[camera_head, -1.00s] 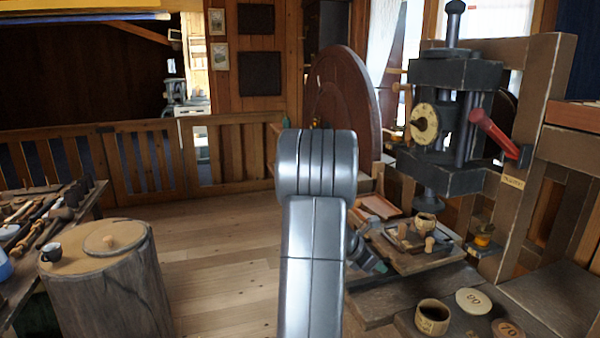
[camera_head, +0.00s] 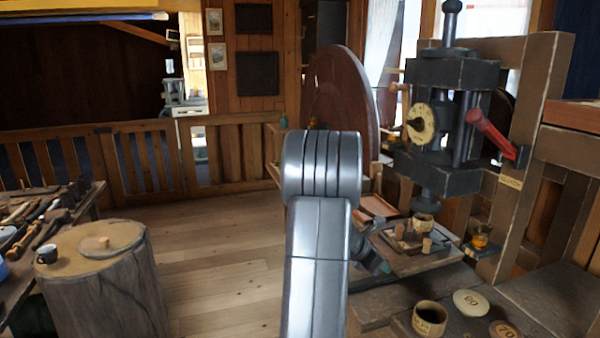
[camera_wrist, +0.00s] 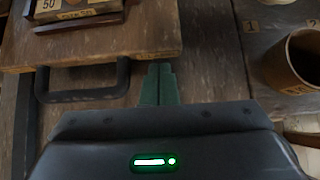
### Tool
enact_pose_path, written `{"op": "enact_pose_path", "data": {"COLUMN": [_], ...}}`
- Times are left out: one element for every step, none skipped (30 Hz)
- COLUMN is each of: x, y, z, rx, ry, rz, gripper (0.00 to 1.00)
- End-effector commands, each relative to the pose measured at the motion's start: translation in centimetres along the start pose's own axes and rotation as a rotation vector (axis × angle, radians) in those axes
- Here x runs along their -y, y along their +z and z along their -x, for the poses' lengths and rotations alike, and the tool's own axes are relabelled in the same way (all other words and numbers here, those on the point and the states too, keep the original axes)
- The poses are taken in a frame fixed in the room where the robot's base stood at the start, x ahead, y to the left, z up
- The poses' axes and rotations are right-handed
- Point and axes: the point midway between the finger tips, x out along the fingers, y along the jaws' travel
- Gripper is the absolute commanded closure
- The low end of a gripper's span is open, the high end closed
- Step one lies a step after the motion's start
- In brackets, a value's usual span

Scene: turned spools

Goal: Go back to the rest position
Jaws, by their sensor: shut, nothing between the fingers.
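My gripper (camera_wrist: 158,84) shows in the wrist view with its two dark green fingers together and nothing between them. Its fingertips are over the wooden bench, beside a wooden board (camera_wrist: 150,35) with a dark handle (camera_wrist: 85,95). In the head view my gripper (camera_head: 384,268) is partly hidden behind my grey arm, near the front left edge of the board (camera_head: 425,264). I cannot tell whether the fingers touch the bench.
A wooden cup (camera_wrist: 288,62) stands right of my gripper; it also shows in the head view (camera_head: 430,318). Round discs (camera_head: 471,302) lie beside it. The press (camera_head: 450,130) rises behind the board. A stump (camera_head: 105,290) stands at left, with open floor (camera_head: 215,260) between.

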Motion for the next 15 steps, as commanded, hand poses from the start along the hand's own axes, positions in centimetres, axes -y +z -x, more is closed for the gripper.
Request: {"op": "enact_pose_path", "data": {"x": [-0.2, -0.3, -0.4, -0.5, -0.5, -0.5, -0.5, -0.5, -0.5, -0.5, -0.5, -0.5, -0.5, -0.5, -0.5], "y": [-0.4, -0.6, -0.8, -0.8, -0.8, -0.8, -0.8, -0.8, -0.8, -0.8, -0.8, -0.8, -0.8, -0.8, -0.8], "z": [0.5, 0.9, 1.4, 2.0, 2.7, 3.5, 4.1, 4.7, 5.5, 6.1, 6.7, 7.5, 8.1, 8.7, 9.5], "rx": [0.000, 0.001, 0.002, 0.003, 0.003, 0.003, 0.003, 0.003, 0.003, 0.003, 0.003, 0.003, 0.003, 0.003, 0.002], "ry": [0.002, 0.002, 0.003, 0.005, 0.005, 0.005, 0.006, 0.005, 0.006, 0.006, 0.005, 0.006, 0.006, 0.006, 0.006], "rz": [0.002, 0.002, 0.002, 0.000, -0.001, -0.001, 0.000, 0.000, -0.001, -0.001, 0.000, 0.000, -0.001, 0.000, 0.000], "gripper": [1.00, 1.00, 1.00, 1.00, 1.00, 1.00, 1.00, 1.00, 1.00, 1.00, 1.00, 1.00, 1.00, 1.00, 1.00]}}
